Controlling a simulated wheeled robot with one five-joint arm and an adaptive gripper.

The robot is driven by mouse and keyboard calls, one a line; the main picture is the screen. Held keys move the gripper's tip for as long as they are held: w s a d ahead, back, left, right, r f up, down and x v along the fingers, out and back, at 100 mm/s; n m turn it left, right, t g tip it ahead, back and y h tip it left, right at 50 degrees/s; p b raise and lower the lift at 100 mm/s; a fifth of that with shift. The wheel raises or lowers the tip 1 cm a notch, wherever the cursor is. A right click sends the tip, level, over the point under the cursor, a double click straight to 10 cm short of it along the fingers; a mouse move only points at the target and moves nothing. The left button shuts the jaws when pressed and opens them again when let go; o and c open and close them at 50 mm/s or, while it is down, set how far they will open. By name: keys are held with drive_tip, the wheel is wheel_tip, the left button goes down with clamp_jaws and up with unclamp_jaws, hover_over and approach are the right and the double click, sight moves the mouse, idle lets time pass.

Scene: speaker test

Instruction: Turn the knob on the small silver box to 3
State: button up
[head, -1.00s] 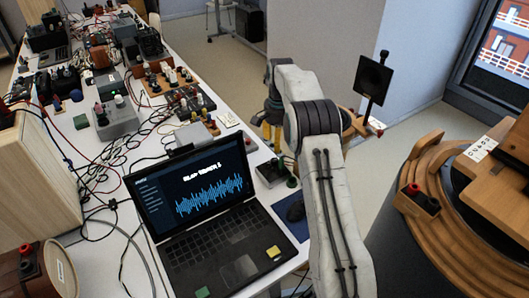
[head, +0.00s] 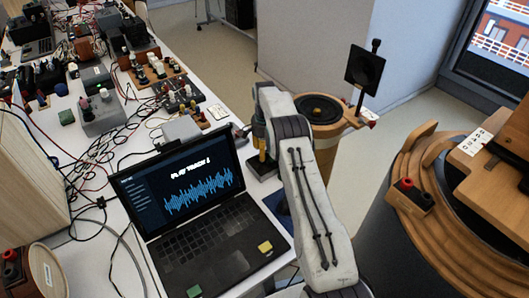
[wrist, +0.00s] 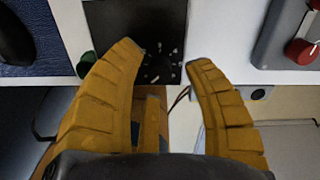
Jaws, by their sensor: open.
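A small box with a black top face (wrist: 120,18) lies under my gripper in the wrist view. White scale marks ring a dark spot on it, where the knob's shape and setting are too dark to read. The box (head: 263,166) also shows in the head view, at the table edge beside the laptop, and my arm partly hides it. My gripper (wrist: 166,55) is open and empty, with its yellow fingertips on either side of the marked dial. I cannot tell whether they touch anything. In the head view the yellow fingers (head: 261,146) point down over the box.
A green knob (wrist: 87,64) stands left of the box, and a grey box with a red knob (wrist: 300,51) is at right. A blue mat (wrist: 45,40) lies at left. The laptop (head: 200,215) is close by. A round wooden stand (head: 322,112) is beyond the arm.

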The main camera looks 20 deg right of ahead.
drive_tip(key=shift+f, duration=0.75)
clamp_jaws()
